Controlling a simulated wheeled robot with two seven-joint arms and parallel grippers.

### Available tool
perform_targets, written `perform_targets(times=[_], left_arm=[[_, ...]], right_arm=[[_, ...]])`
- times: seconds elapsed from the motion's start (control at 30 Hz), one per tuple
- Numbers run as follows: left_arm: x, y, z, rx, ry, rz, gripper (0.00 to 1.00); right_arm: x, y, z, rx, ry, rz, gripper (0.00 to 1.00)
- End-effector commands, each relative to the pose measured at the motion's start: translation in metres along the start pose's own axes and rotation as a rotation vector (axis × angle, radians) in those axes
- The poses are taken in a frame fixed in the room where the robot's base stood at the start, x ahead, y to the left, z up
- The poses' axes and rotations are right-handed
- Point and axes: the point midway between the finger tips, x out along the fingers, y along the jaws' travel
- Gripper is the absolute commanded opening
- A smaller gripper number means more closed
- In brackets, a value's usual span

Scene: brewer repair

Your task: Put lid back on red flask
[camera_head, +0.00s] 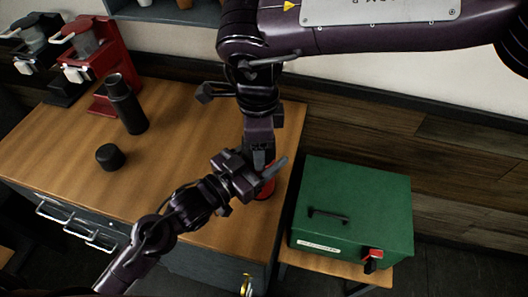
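The red flask (266,188) stands near the right edge of the wooden table. Only part of its red body shows; my grippers hide its top. My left gripper (252,170) comes from lower left and is right at the flask, its fingers overlapping it in view. Whether it grips the flask is hidden. My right gripper (262,153) points down from above over the flask, close to my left gripper. Its fingertips and anything between them are hidden. A short black cylinder (110,157), possibly a lid, sits on the table at left; I cannot tell whose.
A black flask (126,105) stands on the table (185,140) behind the black cylinder. A red brewer (92,62) and a black brewer (42,45) stand at back left. A green box (352,208) with a handle sits right of the table. The table's middle is clear.

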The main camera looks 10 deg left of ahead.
Motion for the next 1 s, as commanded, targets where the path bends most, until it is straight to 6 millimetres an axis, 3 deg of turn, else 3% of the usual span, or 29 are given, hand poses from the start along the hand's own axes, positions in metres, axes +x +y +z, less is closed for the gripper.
perform_targets(times=[0.17, 0.2, 0.37, 0.67, 1.0], left_arm=[[0.000, 0.001, -0.001, 0.001, 0.003, 0.003, 0.00], [0.000, 0.001, -0.001, 0.001, 0.003, 0.003, 0.00], [0.000, 0.001, -0.001, 0.001, 0.003, 0.002, 0.00], [0.000, -0.001, -0.001, 0.001, 0.003, -0.002, 0.00], [0.000, 0.000, -0.001, 0.001, 0.002, 0.000, 0.00]], right_arm=[[-0.001, 0.000, 0.001, -0.004, -0.003, -0.001, 0.35], [-0.001, 0.000, 0.001, -0.004, -0.003, -0.001, 0.64], [0.000, 0.000, 0.001, -0.005, -0.003, -0.001, 0.84], [-0.003, 0.001, 0.001, -0.007, -0.002, 0.002, 0.84], [-0.043, 0.000, 0.001, -0.005, -0.001, -0.001, 0.84]])
